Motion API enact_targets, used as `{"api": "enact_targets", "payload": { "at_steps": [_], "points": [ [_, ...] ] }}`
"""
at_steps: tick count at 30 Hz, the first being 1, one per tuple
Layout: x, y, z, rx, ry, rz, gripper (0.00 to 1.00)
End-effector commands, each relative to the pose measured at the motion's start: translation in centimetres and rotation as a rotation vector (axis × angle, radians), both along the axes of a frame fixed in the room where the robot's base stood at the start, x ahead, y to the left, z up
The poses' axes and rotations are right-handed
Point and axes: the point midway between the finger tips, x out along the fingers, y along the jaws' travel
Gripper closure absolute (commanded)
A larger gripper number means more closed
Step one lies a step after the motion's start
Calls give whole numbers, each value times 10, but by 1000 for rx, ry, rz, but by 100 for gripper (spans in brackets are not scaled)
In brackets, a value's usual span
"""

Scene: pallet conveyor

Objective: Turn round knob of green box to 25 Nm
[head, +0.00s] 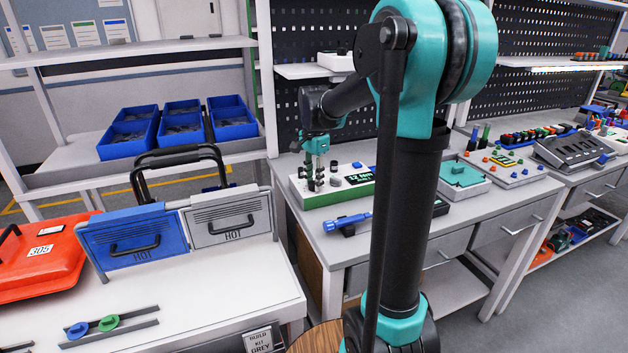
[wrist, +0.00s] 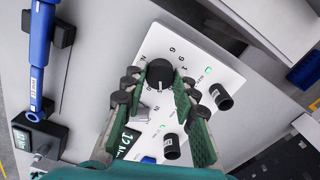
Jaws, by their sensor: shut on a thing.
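The green box (head: 318,199) has a white top plate and a green front, and stands on the middle bench in the head view. Its white plate (wrist: 205,73) fills the centre of the wrist view, with printed numbers around a black round knob (wrist: 160,74). The green display (head: 361,178) reads 12 Nm; it shows partly in the wrist view (wrist: 128,144). My gripper (head: 318,183) points down over the box's left part. In the wrist view my gripper (wrist: 158,88) has its green fingers on either side of the knob, shut on it.
Two black cylinders (wrist: 221,97) (wrist: 172,148) stand up from the plate beside my right finger. A blue tool (head: 347,222) lies in front of the box. A teal-topped unit (head: 462,174) stands to the right. Blue and grey HOT cases (head: 134,238) stand on the left table.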

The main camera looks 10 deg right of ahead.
Motion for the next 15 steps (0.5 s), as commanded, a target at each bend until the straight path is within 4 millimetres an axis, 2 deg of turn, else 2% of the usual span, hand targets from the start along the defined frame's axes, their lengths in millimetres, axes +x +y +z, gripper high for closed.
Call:
{"api": "enact_targets", "payload": {
  "at_steps": [15],
  "points": [
    [0, 0, 0, 0, -1, -34, 100]
  ]
}}
